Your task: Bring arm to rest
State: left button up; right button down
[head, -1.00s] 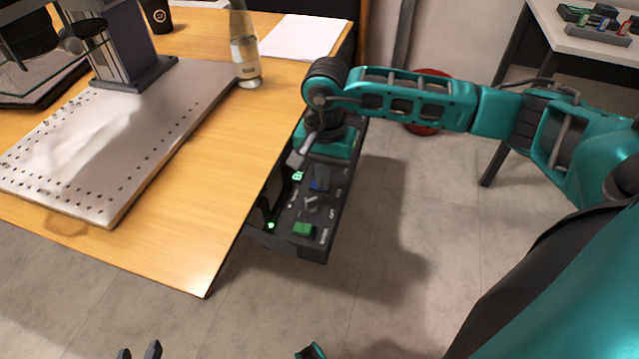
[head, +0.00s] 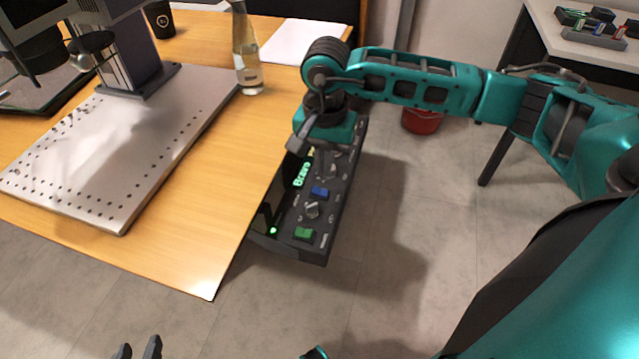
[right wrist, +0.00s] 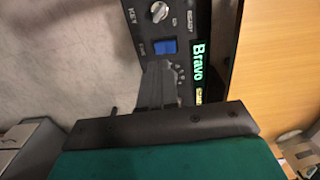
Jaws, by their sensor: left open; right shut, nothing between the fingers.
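My right arm (head: 420,85) reaches in from the right. Its gripper (head: 296,146) hangs over the far part of the black control panel (head: 285,243) at the table's side. In the right wrist view, the shut, empty fingers (right wrist: 160,85) show in front of the panel face. I cannot tell whether they touch it. The panel has a green button (head: 304,233), a knob (head: 312,209), a blue button (head: 320,192) and a display (head: 302,174) with lit green text "Bravo". My left gripper (head: 138,350) is open at the bottom edge, only its fingertips showing, away from the table.
The wooden table (head: 200,240) carries a perforated metal plate (head: 120,170), a bottle (head: 246,60), paper (head: 303,40) and a black cup (head: 159,20). A red bucket (head: 421,121) stands on the floor. A second table (head: 585,50) is at the back right. The near floor is clear.

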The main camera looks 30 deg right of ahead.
jog(key=shift+r, duration=0.7)
